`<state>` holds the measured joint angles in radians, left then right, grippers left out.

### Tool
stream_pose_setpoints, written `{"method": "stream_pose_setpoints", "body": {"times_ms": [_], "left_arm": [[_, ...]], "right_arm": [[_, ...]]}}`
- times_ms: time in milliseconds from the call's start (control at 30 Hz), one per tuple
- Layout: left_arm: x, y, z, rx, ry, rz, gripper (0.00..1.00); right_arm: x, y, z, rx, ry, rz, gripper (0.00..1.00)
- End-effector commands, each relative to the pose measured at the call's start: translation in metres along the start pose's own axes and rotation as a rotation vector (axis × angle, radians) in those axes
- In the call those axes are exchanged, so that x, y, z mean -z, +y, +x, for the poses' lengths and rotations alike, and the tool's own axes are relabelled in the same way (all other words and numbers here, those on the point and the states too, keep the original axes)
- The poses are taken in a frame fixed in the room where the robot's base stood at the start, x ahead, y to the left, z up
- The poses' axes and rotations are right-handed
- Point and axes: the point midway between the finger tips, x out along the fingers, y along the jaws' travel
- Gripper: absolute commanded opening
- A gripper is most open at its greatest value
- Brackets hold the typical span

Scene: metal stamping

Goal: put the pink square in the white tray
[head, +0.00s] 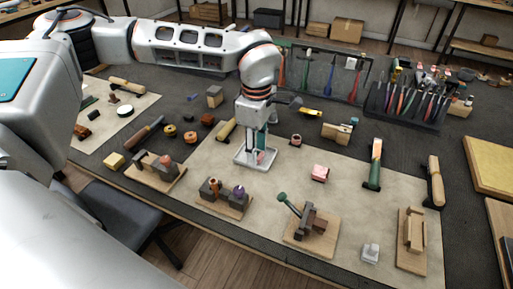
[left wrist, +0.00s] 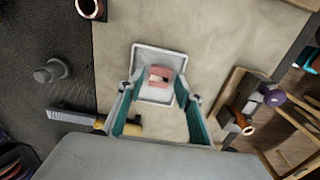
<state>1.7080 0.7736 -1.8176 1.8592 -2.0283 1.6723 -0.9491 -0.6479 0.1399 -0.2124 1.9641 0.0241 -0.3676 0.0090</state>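The white tray (head: 240,160) lies on the beige mat in the middle of the bench. A pink square piece (left wrist: 160,76) with a small dark-and-white mark at its centre is inside the tray; in the head view it is mostly hidden behind my fingers. My left gripper (head: 259,142) points down over the tray. In the left wrist view its fingers (left wrist: 158,98) are spread on either side, apart from the pink square, and hold nothing. A separate pink block (head: 319,173) sits on the mat to the right of the tray. My right gripper is out of view.
Wooden boards with small fixtures (head: 225,204) stand along the front of the mat. A tool rack (head: 405,105) stands at the back right. Bare mat lies right of the tray.

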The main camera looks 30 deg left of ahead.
Motion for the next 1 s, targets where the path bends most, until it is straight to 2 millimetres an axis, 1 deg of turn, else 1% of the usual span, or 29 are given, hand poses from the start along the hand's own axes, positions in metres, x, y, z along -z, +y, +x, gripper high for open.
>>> {"method": "stream_pose_setpoints", "body": {"times_ms": [33,467,1000], "left_arm": [[0.001,-0.001,0.003,0.003,0.002,0.001,0.34],[0.001,-0.001,0.003,0.004,0.003,0.001,0.34],[0.0,-0.001,-0.022,0.002,0.001,0.0,0.34]], "right_arm": [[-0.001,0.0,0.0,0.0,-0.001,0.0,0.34],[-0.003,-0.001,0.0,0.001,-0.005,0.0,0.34],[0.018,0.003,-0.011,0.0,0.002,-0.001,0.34]]}}
